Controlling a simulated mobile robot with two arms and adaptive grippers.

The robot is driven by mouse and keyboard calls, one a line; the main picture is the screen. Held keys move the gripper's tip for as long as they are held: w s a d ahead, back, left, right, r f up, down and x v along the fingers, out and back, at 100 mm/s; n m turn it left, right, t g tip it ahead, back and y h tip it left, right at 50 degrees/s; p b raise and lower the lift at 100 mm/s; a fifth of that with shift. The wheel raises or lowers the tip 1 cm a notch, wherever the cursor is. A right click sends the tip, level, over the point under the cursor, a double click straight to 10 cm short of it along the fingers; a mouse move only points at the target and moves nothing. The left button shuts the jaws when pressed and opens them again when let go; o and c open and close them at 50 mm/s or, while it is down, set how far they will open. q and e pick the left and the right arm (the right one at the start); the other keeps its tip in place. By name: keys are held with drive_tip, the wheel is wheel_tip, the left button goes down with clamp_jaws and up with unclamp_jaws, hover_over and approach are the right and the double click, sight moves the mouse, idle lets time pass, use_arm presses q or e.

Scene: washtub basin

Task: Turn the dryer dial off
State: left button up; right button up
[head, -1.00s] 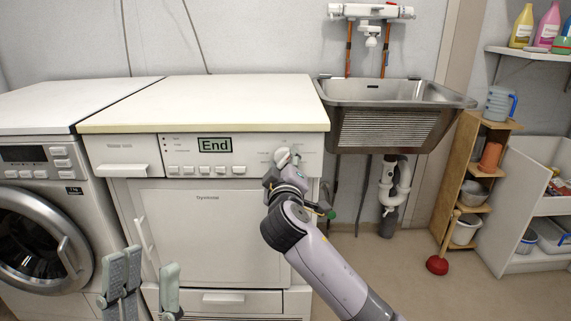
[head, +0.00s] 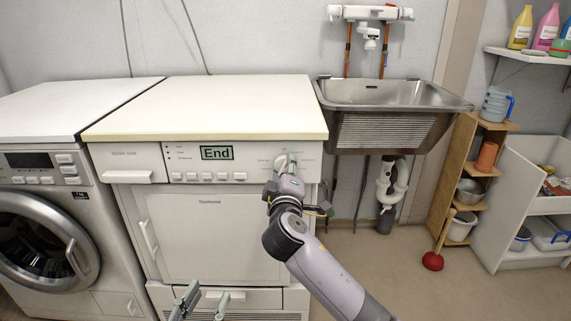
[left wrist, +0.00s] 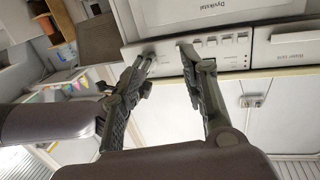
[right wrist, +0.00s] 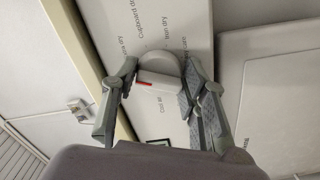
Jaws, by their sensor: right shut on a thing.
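The white dryer (head: 205,240) stands in the middle of the head view, and its display (head: 216,153) reads "End". The dryer dial (head: 281,161) is at the right of the panel, partly hidden by my right gripper (head: 287,166). In the right wrist view, the dial (right wrist: 162,76) with a red mark lies between the fingers of my right gripper (right wrist: 160,80), which is shut on it. Printed dry settings surround it. My left gripper (head: 203,290) is low in front of the dryer, empty, its fingers apart; they also show in the left wrist view (left wrist: 168,50).
A washing machine (head: 45,215) stands left of the dryer. A metal sink (head: 390,120) with pipes below is to the right. A plunger (head: 432,261), a wooden shelf (head: 465,180) and a white cabinet (head: 500,210) are further right. The floor before them is clear.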

drive_tip(key=shift+r+n+p, duration=0.1)
drive_tip(key=shift+n+p, duration=0.3)
drive_tip(key=shift+p, duration=0.15)
use_arm(q)
drive_tip(key=s+a+f+g+y+p, duration=0.1)
drive_tip(key=s+a+f+g, duration=0.15)
drive_tip(key=f+g, duration=0.2)
drive_tip(key=s+a+f+g+y+p, duration=0.1)
drive_tip(key=s+f+g, duration=0.25)
drive_tip(key=f, duration=0.25)
use_arm(e)
drive_tip(key=shift+n, duration=0.5)
drive_tip(key=shift+n+p, duration=0.8)
drive_tip(key=shift+p, duration=0.1)
use_arm(q)
drive_tip(key=s+a+f+g+y+p, duration=0.1)
drive_tip(key=s+a+f+g, duration=0.2)
drive_tip(key=s, duration=0.8)
drive_tip(key=shift+n+g+y+p, duration=0.3)
drive_tip(key=shift+g+y+p, duration=0.1)
drive_tip(key=shift+g, duration=0.9)
use_arm(e)
drive_tip(key=shift+n, duration=0.8)
use_arm(q)
drive_tip(key=shift+w+a, duration=0.1)
drive_tip(key=shift+f, duration=0.45)
drive_tip(key=shift+w, duration=0.1)
drive_tip(key=shift+r, duration=0.1)
use_arm(e)
drive_tip(key=o, duration=1.1)
